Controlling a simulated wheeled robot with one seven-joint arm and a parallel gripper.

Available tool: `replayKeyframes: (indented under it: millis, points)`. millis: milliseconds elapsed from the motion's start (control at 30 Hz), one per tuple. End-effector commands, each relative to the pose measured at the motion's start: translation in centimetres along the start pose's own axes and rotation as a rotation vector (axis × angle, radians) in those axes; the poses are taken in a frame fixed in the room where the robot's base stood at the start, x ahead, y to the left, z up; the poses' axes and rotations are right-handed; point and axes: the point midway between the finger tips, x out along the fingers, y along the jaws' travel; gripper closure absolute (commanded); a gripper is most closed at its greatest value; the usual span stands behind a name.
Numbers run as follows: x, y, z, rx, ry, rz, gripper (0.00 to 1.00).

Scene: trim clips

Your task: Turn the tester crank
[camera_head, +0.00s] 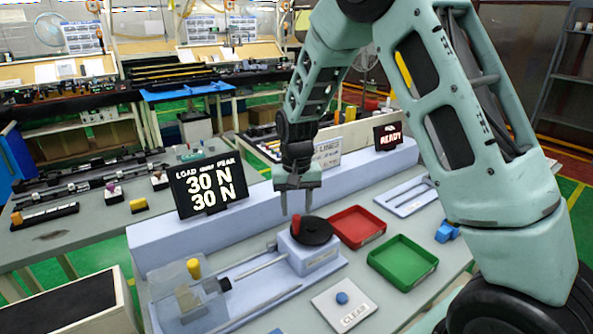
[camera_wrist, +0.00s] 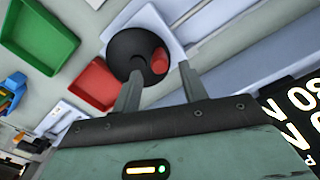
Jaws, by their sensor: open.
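The tester crank is a black disc (camera_head: 316,231) with an upright red knob (camera_head: 297,224) at its left edge, on top of a pale blue housing (camera_head: 311,262). In the wrist view the black disc (camera_wrist: 134,52) lies beyond my fingertips and the red knob (camera_wrist: 160,61) is close to the right finger. My gripper (camera_head: 296,209) is open and points down over the crank. Its fingers hold nothing. I cannot tell whether a finger touches the knob. The tester display (camera_head: 209,186) reads LOAD and PEAK, both 30 N.
A red tray (camera_head: 380,226) and a green tray (camera_head: 428,258) stand right of the crank. A CLEAR plate with a blue button (camera_head: 342,298) lies in front. A guarded fixture with a yellow knob (camera_head: 194,268) is at left. A READY screen (camera_head: 388,136) stands behind.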

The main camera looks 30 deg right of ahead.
Motion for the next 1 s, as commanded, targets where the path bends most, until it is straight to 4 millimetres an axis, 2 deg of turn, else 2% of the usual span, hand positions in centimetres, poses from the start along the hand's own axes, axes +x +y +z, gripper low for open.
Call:
replayKeyframes:
  millis: [300, 500, 700, 1000]
  points:
    - [-7.6, 0.0, -0.1, 0.0, 0.007, -0.003, 0.57]
    - [-11.2, 0.0, -0.1, 0.0, 0.005, -0.001, 0.57]
    - [-12.9, 0.0, 0.0, 0.001, 0.003, 0.0, 0.57]
    - [-13.2, 0.0, 0.0, 0.001, 0.001, 0.001, 0.57]
